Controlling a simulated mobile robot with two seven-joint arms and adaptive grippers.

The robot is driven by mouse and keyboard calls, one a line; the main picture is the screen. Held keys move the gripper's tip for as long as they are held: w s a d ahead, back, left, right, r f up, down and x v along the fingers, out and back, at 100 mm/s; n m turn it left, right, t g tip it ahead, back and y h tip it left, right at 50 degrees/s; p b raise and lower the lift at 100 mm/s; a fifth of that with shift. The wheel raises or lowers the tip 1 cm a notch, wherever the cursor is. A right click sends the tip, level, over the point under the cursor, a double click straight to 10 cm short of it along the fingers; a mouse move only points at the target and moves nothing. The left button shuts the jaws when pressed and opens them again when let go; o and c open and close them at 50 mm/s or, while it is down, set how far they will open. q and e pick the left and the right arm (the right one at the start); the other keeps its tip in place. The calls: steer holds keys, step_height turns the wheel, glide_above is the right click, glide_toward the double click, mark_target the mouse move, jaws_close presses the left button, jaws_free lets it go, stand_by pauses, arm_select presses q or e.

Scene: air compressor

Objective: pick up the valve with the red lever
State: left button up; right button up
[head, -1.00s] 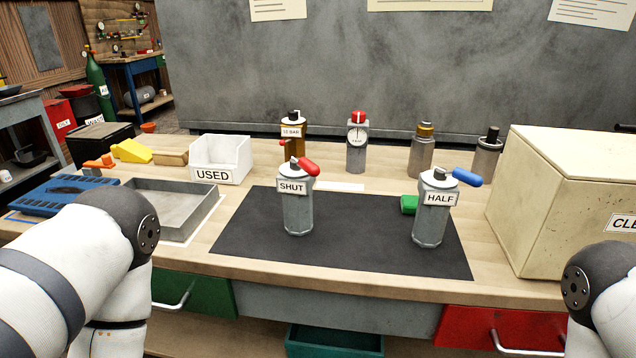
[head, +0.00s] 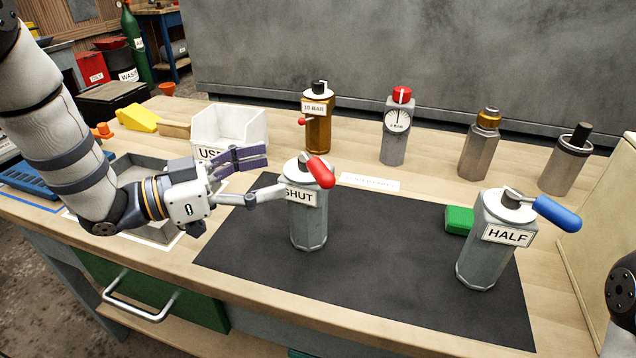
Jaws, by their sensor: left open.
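The valve with the red lever (head: 309,215) stands upright on the black mat (head: 375,284). It is a grey cylinder with a "SHUT" label, and its red lever points toward the lower right. My left gripper (head: 262,178) is open just to the left of the valve's upper part. Its near finger reaches to the "SHUT" label and overlaps its left edge; I cannot tell whether it touches. A second grey valve (head: 484,252) with a blue lever and a "HALF" label stands at the mat's right. My right gripper is out of view.
A brass "10 BAR" valve (head: 318,130), a gauge unit (head: 393,140) and two metal cylinders stand behind the mat. A white "USED" bin (head: 240,127) and a grey tray (head: 140,166) are at left. A green block (head: 459,220) lies near the blue-lever valve.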

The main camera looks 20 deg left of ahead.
mark_target(290, 211)
arm_select(q)
steer(key=f, duration=0.2)
steer(key=f+b, duration=0.1)
steer(key=f, duration=0.2)
steer(key=s+f, duration=0.1)
steer(key=f, duration=0.2)
steer(key=shift+f+b, duration=0.2)
steer(key=shift+b, duration=0.2)
steer(key=x, duration=0.7)
steer(key=shift+w+d+r, duration=0.2)
steer(key=shift+d+r, duration=0.05)
steer(key=shift+r, duration=0.25)
jaws_close()
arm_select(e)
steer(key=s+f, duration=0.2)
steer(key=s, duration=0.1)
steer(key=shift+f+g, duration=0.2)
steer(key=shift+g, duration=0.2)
